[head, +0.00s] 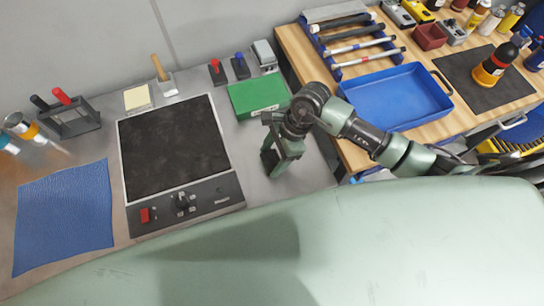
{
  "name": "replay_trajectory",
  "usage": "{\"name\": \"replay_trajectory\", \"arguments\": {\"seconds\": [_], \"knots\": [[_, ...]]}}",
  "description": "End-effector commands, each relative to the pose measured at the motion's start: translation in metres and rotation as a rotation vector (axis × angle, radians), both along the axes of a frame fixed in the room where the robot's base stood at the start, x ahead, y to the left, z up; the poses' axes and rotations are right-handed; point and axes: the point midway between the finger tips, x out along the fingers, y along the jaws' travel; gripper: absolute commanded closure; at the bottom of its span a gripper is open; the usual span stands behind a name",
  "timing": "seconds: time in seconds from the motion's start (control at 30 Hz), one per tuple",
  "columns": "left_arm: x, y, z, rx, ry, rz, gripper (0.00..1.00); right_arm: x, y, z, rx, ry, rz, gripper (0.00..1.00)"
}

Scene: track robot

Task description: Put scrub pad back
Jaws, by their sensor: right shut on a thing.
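My right gripper (275,163) points down low over the grey worktop, just below the green case and right of the black plate. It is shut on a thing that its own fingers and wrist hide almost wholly. I cannot make out its shape or colour, nor tell whether it is the scrub pad. No scrub pad shows clearly elsewhere. A pale block (137,97) lies at the back left, and I cannot tell what it is. My left gripper is not in view.
A black plate (172,145) with a control panel stands left of the gripper. A green case (258,97) is behind it. A blue cloth (64,215) lies far left. A blue tray (398,96) and tool rack (348,42) are on the wooden bench (296,47) at right.

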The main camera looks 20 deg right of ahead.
Motion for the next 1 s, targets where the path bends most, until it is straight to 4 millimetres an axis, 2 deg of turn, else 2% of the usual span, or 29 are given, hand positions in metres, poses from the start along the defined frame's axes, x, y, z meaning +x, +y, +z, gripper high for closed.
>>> {"name": "replay_trajectory", "arguments": {"seconds": [0.1, 0.5, 0.53, 0.6, 0.87, 1.0], "knots": [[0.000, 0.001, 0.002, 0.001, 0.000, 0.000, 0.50, -0.001, 0.000, -0.010, 0.002, 0.001, -0.001, 0.75], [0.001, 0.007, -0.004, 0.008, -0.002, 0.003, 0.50, 0.000, 0.000, -0.017, 0.000, 0.000, 0.001, 0.75], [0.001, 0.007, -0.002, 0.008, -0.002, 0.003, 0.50, 0.000, 0.000, -0.015, 0.000, 0.000, 0.001, 0.29], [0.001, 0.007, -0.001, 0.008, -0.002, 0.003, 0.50, 0.000, 0.000, -0.015, 0.000, 0.000, 0.001, 0.15], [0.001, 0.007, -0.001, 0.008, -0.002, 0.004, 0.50, 0.000, 0.000, -0.014, 0.000, 0.000, 0.001, 0.15], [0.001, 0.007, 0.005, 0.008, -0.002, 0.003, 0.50, 0.000, 0.000, -0.008, 0.001, -0.001, 0.000, 0.15]]}}
